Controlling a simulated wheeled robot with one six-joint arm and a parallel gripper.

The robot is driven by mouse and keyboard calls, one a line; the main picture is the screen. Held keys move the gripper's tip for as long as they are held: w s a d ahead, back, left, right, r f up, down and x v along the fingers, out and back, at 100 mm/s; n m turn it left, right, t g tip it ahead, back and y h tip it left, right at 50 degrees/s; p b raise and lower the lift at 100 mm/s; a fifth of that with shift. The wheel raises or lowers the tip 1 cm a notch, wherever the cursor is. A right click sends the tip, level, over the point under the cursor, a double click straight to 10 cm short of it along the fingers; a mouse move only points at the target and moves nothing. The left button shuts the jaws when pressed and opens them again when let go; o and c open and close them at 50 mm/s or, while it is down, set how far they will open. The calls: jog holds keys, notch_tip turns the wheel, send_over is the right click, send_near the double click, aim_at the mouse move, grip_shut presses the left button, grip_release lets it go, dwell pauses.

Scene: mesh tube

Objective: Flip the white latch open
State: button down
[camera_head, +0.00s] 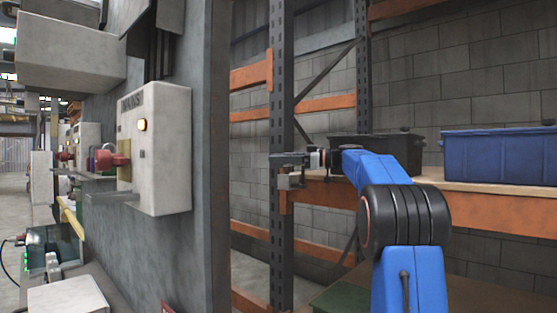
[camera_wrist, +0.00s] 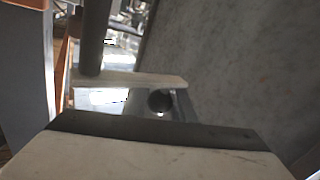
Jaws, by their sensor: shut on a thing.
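My gripper (camera_head: 280,167) is at the end of my blue arm, in front of the rack and right of the grey wall's edge. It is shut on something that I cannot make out. It is well apart from the white wall box (camera_head: 165,150) in the head view. I cannot tell which part is the white latch. The wrist view shows a pale flat bar (camera_wrist: 130,80) near a dark round end (camera_wrist: 160,100); I cannot tell what they are.
The grey wall (camera_head: 212,200) stands between the box and my arm. Behind my arm is a rack with orange beams (camera_head: 335,192), holding a blue bin (camera_head: 495,157) and a dark bin (camera_head: 402,147). Other equipment (camera_head: 55,240) stands at the lower left.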

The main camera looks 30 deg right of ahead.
jog(key=c, duration=1.5)
grip_release()
jog(key=shift+r, duration=0.15)
notch_tip(320, 180, up, 10)
jog(key=shift+f, duration=0.15)
